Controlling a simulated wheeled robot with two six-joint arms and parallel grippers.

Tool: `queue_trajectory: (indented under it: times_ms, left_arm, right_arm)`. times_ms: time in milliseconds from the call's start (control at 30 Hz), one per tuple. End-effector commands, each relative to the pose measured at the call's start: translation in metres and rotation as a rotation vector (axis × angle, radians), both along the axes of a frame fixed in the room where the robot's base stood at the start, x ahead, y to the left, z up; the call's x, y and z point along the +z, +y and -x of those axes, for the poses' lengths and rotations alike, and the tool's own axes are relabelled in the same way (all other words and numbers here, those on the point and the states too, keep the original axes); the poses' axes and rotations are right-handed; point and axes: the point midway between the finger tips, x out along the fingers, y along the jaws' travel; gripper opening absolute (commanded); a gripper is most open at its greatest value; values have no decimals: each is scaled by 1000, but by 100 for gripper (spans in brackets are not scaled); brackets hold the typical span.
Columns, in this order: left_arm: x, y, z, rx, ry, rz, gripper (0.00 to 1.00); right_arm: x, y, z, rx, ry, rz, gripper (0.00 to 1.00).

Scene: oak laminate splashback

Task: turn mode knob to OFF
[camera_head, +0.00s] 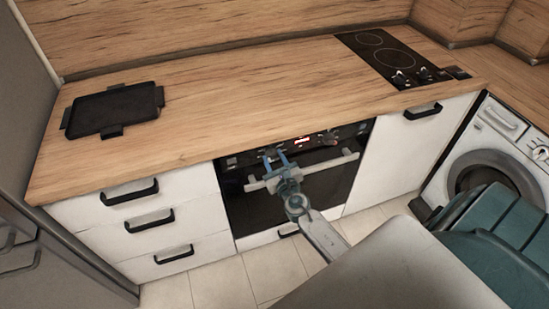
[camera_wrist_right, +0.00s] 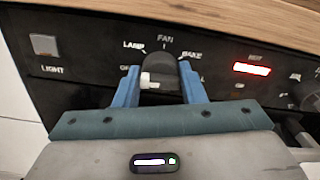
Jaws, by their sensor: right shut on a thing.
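The mode knob (camera_wrist_right: 160,72) is a dark round knob on the oven's black control panel. Labels LAMP, FAN and BAKE sit around its top; a label at its lower left, starting with O, is partly hidden. A white mark on the knob's left side points left, towards that label. My right gripper (camera_head: 276,159) is at the left part of the panel. In the wrist view its blue fingers (camera_wrist_right: 158,80) are shut on the knob, one on each side. In the head view the knob is hidden at the fingers. My left gripper is not in view.
The oven (camera_head: 330,186) has a light bar handle (camera_head: 335,163) below the panel. A LIGHT switch (camera_wrist_right: 43,45) is left of the knob, and a red display (camera_wrist_right: 252,68) is right. A black tray (camera_head: 110,108) and a cooktop (camera_head: 385,55) are on the counter.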

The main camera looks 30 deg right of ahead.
Motion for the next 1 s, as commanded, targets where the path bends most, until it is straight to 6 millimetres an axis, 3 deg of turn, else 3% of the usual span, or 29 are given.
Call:
queue_trajectory:
  times_ms: [300,800,833,900,1000]
  left_arm:
    - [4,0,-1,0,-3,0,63]
    - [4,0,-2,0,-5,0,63]
    - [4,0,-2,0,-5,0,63]
    - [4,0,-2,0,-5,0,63]
    - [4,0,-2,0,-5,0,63]
  right_arm:
    - [-2,0,1,0,27,96,14]
    - [-2,0,1,0,30,111,14]
    - [-2,0,1,0,30,111,43]
    - [-2,0,1,0,30,110,56]
    - [-1,0,0,0,29,110,59]
